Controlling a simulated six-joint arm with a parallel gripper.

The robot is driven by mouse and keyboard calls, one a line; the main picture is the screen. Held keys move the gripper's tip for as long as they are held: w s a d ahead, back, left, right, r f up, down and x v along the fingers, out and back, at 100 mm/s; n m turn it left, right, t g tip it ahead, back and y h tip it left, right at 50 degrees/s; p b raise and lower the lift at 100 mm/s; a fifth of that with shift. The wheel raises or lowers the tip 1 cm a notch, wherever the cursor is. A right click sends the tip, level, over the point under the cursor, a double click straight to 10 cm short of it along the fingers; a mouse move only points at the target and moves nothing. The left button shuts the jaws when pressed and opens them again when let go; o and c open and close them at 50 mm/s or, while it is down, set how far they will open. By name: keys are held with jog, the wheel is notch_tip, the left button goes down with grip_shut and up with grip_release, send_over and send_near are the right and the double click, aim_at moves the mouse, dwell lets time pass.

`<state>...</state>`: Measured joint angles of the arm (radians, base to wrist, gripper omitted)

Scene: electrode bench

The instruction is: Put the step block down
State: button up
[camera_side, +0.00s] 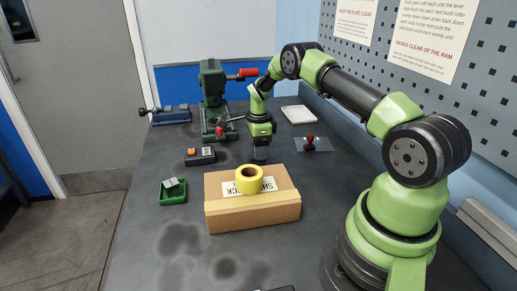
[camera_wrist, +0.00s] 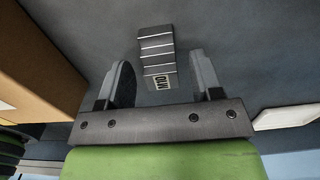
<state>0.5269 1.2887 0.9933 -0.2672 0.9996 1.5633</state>
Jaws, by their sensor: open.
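The step block (camera_wrist: 156,48) is a grey stepped piece with pale edge lines and a small printed label at its near end. In the wrist view it is on the dark grey bench surface, in line with the space between my fingers. My gripper (camera_wrist: 160,62) is open, with one finger on each side of the block and a visible gap to both. In the side view my gripper (camera_side: 260,155) points down behind the cardboard box, low over the bench. The step block cannot be made out there.
The cardboard box (camera_side: 252,212) with yellow tape roll (camera_side: 249,180) stands close in front of my gripper. A green tray (camera_side: 173,197) holding a grey piece, a dark box (camera_side: 200,156), a green press (camera_side: 212,95) and a red-knobbed plate (camera_side: 312,144) stand around.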

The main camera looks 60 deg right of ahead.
jog(key=s+a+r+n+t, duration=0.1)
jog(key=a+r+n, duration=0.25)
jog(key=r, duration=0.75)
jog(key=a+r+n+t, duration=0.1)
jog(key=a+r+n, duration=0.25)
jog(key=r, duration=0.85)
jog(key=s+a+r+n+t, duration=0.2)
jog(key=s+a+r+n, duration=0.25)
jog(key=s+a, duration=0.2)
jog(key=s+a+r+n+t, duration=0.1)
jog(key=s+a+r+n, duration=0.35)
jog(key=s+a, duration=0.2)
jog(key=s+a+f+n+t+y, duration=0.2)
jog(key=s+a+n, duration=0.2)
jog(key=s+n, duration=0.3)
jog(key=shift+s+f, duration=0.4)
jog(key=shift+s, duration=0.25)
